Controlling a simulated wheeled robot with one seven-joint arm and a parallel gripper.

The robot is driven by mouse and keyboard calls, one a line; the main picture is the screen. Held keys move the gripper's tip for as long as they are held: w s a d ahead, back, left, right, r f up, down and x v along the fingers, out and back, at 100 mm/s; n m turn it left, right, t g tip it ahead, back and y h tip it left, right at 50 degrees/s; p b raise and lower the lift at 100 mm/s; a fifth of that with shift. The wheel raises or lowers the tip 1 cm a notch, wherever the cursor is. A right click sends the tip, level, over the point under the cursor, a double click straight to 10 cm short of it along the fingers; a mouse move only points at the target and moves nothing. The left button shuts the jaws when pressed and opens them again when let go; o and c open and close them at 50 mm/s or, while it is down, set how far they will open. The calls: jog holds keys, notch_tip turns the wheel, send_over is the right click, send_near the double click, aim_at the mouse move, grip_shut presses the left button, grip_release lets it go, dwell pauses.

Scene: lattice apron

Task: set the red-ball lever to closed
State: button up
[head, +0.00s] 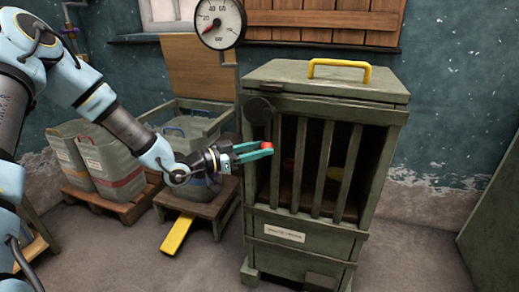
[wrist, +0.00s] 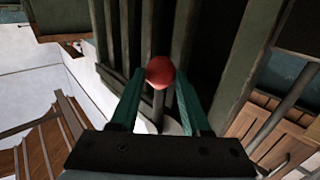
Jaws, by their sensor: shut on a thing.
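The red ball of the lever (head: 267,145) shows at the front left of the green slatted cabinet (head: 305,233). My gripper (head: 264,151) reaches in from the left, with its green fingers around the ball. In the wrist view the red ball (wrist: 160,72) sits between the two green fingertips, and my gripper (wrist: 159,84) is shut on it. A thin grey rod runs down from the ball in that view. Most of the lever and its pivot are hidden, so I cannot tell its setting.
Vertical slats (head: 325,165) stand close beside my fingers. A pressure gauge (head: 220,23) rises at the back. Containers (head: 107,160) on pallets stand left. The floor at right is clear.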

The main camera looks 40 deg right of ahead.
grip_shut()
dwell(0.8)
